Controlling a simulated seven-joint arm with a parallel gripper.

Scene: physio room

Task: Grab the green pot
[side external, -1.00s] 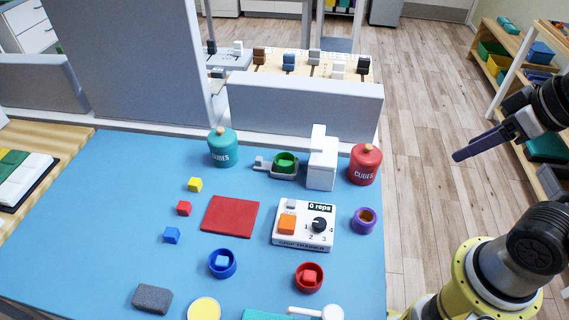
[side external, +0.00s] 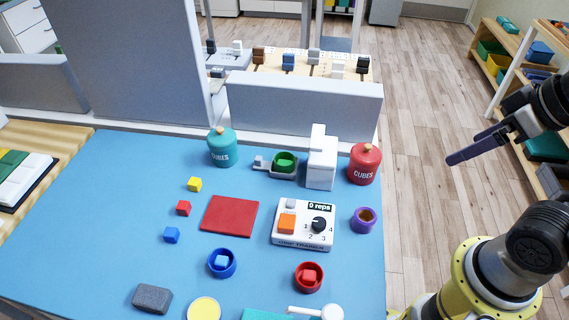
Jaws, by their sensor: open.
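The green pot (side external: 284,162) is a small round open cup towards the back of the blue table. It sits on a small grey holder (side external: 262,165), just left of a white upright block (side external: 321,170). My gripper (side external: 452,160) is at the right, in the air beyond the table's right edge and well apart from the pot. Its jaws are open and nothing is seen between them. The fingers overlap in this view, so the gap is hard to see.
Lidded teal (side external: 222,150) and red (side external: 365,167) jars flank the pot. In front are a white trainer box (side external: 303,236), a red mat (side external: 230,216), purple (side external: 363,220), blue (side external: 222,272) and red cups (side external: 308,285), and loose cubes. A grey partition (side external: 305,107) stands behind.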

